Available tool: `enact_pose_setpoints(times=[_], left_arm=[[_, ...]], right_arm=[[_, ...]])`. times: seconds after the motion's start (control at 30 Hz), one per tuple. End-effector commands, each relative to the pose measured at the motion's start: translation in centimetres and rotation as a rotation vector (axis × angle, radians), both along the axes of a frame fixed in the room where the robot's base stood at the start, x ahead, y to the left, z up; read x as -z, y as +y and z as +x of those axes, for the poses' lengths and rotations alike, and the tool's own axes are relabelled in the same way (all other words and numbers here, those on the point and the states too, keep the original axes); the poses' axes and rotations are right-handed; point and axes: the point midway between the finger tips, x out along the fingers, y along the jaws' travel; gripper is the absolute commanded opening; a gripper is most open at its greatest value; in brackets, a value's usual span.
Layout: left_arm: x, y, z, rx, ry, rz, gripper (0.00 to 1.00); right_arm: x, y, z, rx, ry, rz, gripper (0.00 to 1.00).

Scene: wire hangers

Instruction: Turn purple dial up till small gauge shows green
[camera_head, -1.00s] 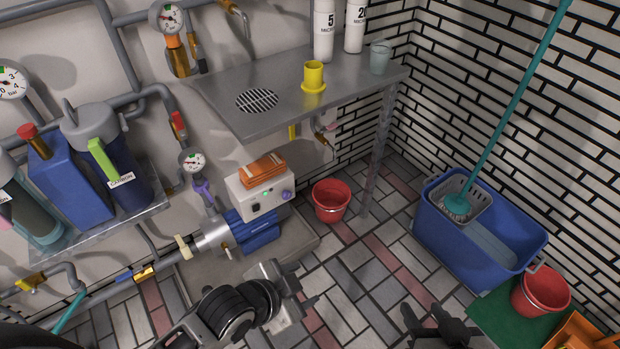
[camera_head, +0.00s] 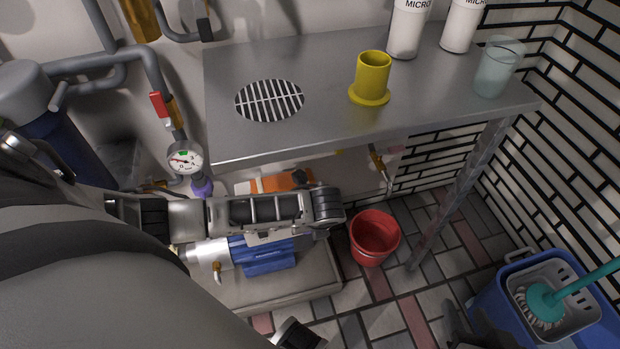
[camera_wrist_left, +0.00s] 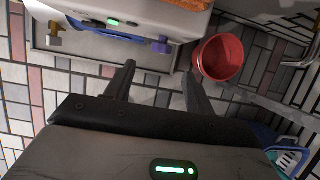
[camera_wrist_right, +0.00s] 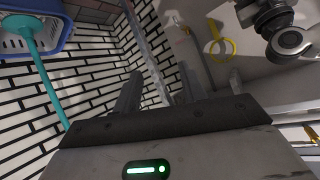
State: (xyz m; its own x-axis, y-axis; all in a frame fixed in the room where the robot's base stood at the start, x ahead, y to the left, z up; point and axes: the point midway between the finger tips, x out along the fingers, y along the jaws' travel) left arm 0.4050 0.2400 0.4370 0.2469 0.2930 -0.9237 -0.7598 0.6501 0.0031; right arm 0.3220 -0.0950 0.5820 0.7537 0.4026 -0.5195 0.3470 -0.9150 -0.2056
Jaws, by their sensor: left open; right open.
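The small gauge (camera_head: 185,158) has a white face with a small green mark at the top. Its needle seems to point left of the green. A purple fitting (camera_head: 202,187) sits just below it. The purple dial (camera_wrist_left: 160,46) on the side of the white control box (camera_wrist_left: 150,14) shows in the left wrist view, just beyond my left fingertips and apart from them. My left gripper (camera_wrist_left: 158,72) is open and empty. In the head view my left arm hides the dial and most of the box. My right gripper (camera_wrist_right: 158,86) is open and empty, and dark at the head view's bottom edge (camera_head: 458,328).
A metal shelf (camera_head: 330,125) with a yellow flanged cup (camera_head: 372,78) overhangs the box. An orange cloth (camera_head: 275,182) lies on the box, above a blue pump (camera_head: 262,255). A red bucket (camera_head: 374,238) and a shelf leg (camera_head: 462,195) stand to the right.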

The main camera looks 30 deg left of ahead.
Motion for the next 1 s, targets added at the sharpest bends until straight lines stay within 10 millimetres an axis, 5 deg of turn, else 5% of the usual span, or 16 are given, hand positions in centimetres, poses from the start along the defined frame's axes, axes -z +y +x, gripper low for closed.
enact_pose_setpoints(times=[0.1, 0.4, 0.87, 1.0], left_arm=[[3.1, 0.8, 0.7, -0.003, 0.0, 0.0, 0.54], [7.5, 2.2, 2.0, -0.002, -0.003, -0.003, 0.54], [8.3, 2.6, 2.3, -0.002, -0.003, -0.003, 0.54], [8.3, 2.6, 2.3, -0.002, -0.003, -0.003, 0.18]], right_arm=[[-0.2, 0.4, 0.1, -0.005, -0.062, 0.026, 0.42], [-2.3, 1.1, 0.1, -0.013, -0.186, 0.093, 0.42], [-3.2, 1.3, 0.1, -0.014, -0.217, 0.118, 0.42], [-3.2, 1.3, 0.1, -0.014, -0.217, 0.118, 0.42]])
